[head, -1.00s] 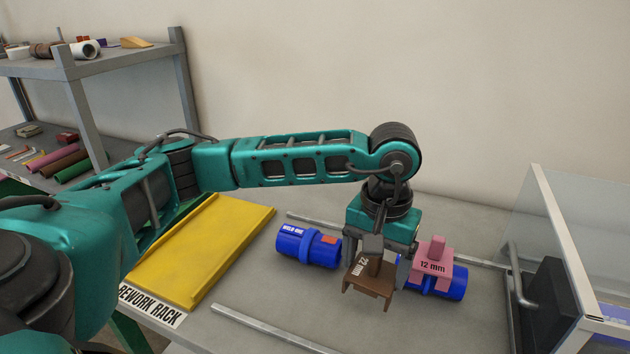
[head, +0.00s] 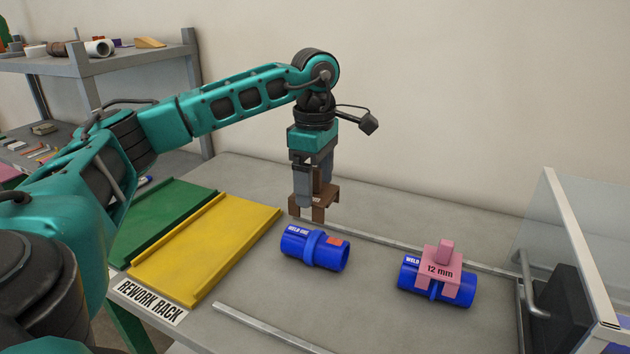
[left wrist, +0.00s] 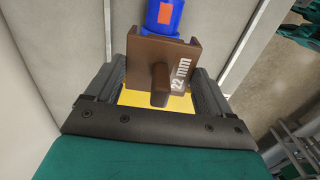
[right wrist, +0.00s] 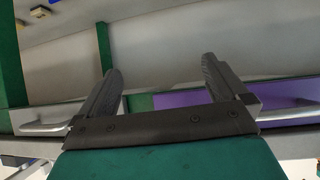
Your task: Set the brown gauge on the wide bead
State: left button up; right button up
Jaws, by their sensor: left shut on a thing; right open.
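The brown gauge (head: 324,201), marked 22 mm in the left wrist view (left wrist: 150,52), is held in my left gripper (head: 313,190). The gripper is shut on its upright tab and holds it behind the left blue pipe, apart from it. The left blue pipe (head: 298,244) lies on the bench with a raised bead ring around its middle and an orange patch. The right blue pipe (head: 408,278) carries a pink gauge (head: 440,270) marked 12 mm, which straddles its middle and hides most of its bead. My right gripper (right wrist: 160,75) is open and empty.
A yellow tray (head: 205,245) and a green tray (head: 155,220) lie to the left, by the REWORK RACK label (head: 150,301). Metal rails (head: 265,328) run along the bench. A clear-panelled box (head: 590,225) stands at the right. Bench between the pipes is free.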

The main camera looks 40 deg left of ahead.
aim_at(315, 169)
dwell(0.4)
pick_arm(q)
jog(key=shift+f+b, duration=1.55)
jog(key=shift+f, duration=1.2)
jog(key=shift+f, duration=0.3)
jog(key=shift+f+b, duration=0.7)
jog(key=shift+f, duration=0.75)
jog(key=o, duration=0.9)
notch_tip(315, 169, up, 13)
jog(key=shift+r+p, duration=0.1)
jog(key=shift+p, duration=0.9)
